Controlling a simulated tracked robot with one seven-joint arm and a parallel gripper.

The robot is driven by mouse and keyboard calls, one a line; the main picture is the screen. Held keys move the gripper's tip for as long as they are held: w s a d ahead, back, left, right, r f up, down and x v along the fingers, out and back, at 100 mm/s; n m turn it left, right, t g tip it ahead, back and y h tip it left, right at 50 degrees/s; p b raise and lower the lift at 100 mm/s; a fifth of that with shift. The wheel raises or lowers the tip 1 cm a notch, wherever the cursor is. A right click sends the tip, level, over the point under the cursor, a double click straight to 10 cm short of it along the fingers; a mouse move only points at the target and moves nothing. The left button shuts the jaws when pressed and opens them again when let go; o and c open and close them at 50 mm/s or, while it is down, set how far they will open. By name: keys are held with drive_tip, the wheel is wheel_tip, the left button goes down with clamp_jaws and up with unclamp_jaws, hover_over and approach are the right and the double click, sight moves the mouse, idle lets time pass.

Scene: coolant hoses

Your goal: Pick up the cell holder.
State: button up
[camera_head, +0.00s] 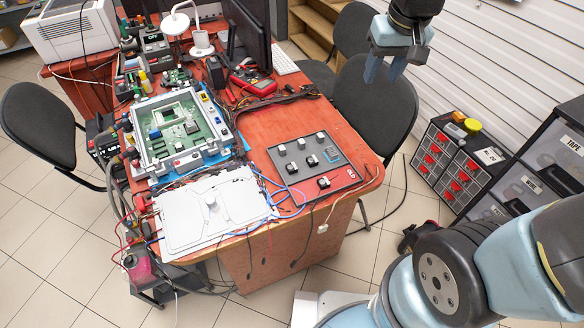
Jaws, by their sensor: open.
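My gripper (385,74) hangs open and empty at the upper right, with its blue-grey fingers pointing down. In the picture it lies in front of the dark chairs, right of the table and well apart from it. I cannot tell for sure which thing is the cell holder. Several small black and white parts, one of them a black part with a light top (292,168), sit on a dark grey board (290,184) near the table's right front corner. A blue rectangular outline (331,155) marks the board's right side. A red strip runs along the board's front edge.
A framed green circuit board (181,128) and a white plate with a knob (190,225) fill the table's left side, with loose cables around them. A monitor (250,35) and red multimeter (254,82) stand behind. Bare red tabletop (265,125) lies behind the dark board.

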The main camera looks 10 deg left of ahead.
drive_tip(key=w+a+f+n+g, duration=0.1)
drive_tip(key=w+a+f+n, duration=0.1)
drive_tip(key=a+f, duration=0.7)
drive_tip(key=n+g+h, duration=0.1)
drive_tip(key=g, duration=0.1)
hover_over(292, 167)
drive_tip(key=f, duration=1.6)
drive_tip(key=shift+w+f, duration=0.3)
drive_tip(key=shift+f, duration=0.05)
drive_tip(key=shift+s+f, duration=0.15)
drive_tip(key=shift+f, duration=1.2)
drive_tip(key=shift+s+f, duration=0.1)
drive_tip(key=shift+f, duration=1.2)
clamp_jaws()
drive_tip(key=shift+r, duration=0.1)
